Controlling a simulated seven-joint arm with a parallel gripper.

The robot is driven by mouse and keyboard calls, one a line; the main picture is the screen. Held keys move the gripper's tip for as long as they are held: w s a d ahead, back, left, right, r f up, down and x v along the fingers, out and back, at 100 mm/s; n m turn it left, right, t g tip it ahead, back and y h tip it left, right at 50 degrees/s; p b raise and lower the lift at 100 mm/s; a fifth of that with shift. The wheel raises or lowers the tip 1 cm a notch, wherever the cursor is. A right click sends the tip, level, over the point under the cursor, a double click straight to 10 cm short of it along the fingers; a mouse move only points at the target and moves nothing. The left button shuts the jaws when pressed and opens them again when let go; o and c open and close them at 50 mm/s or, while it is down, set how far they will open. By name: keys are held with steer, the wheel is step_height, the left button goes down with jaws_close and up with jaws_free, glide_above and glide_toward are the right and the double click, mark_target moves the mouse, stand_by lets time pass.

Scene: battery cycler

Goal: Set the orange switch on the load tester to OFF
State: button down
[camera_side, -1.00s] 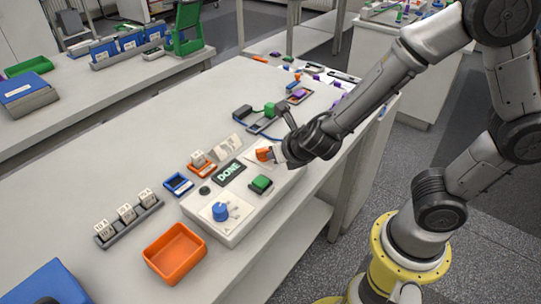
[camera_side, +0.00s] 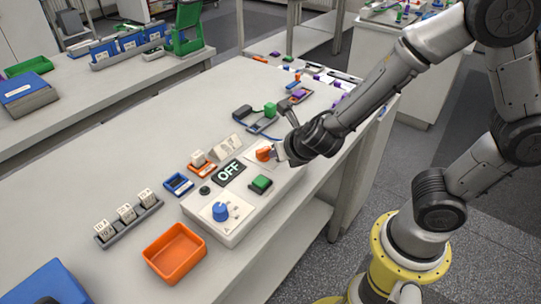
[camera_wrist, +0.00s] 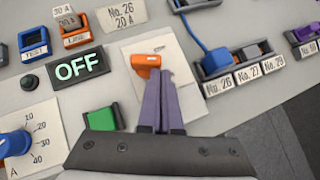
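The load tester (camera_side: 232,232) is a pale box on the bench, with a dark display (camera_side: 229,172) reading OFF in both views. Its orange switch (camera_side: 264,154) sits on a white plate at the box's far end. In the wrist view the orange switch (camera_wrist: 147,62) lies just beyond my fingertips, pointing left. My gripper (camera_side: 281,153) is at the switch's right side; in the wrist view its two purple fingers (camera_wrist: 161,82) are together with nothing between them. I cannot tell whether they touch the switch.
The tester also has a blue dial (camera_side: 221,211) and a green button (camera_side: 261,184). An orange bin (camera_side: 175,254) stands in front. Battery holders with a blue cable (camera_wrist: 216,62) lie just beyond the switch. Small orange and blue trays line the tester's left side.

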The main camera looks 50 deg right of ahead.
steer(key=shift+w+d, duration=0.15)
steer(key=shift+d, duration=0.45)
stand_by(0.3)
steer(key=shift+d, duration=0.15)
steer(key=shift+w+d, duration=0.35)
steer(key=shift+d, duration=0.05)
steer(key=shift+a, duration=0.15)
stand_by(1.2)
steer(key=shift+w+a, duration=0.35)
steer(key=shift+a, duration=0.4)
steer(key=shift+w+r, duration=0.1)
steer(key=s, duration=0.1)
steer(key=s+d, duration=0.1)
steer(key=s, duration=0.1)
steer(key=s+d, duration=0.1)
steer(key=shift+s+d+r, duration=0.25)
steer(key=shift+s+r, duration=0.1)
steer(key=shift+r, duration=0.05)
steer(key=s+d+r, duration=0.2)
steer(key=s+r, duration=0.4)
steer(key=shift+s, duration=0.15)
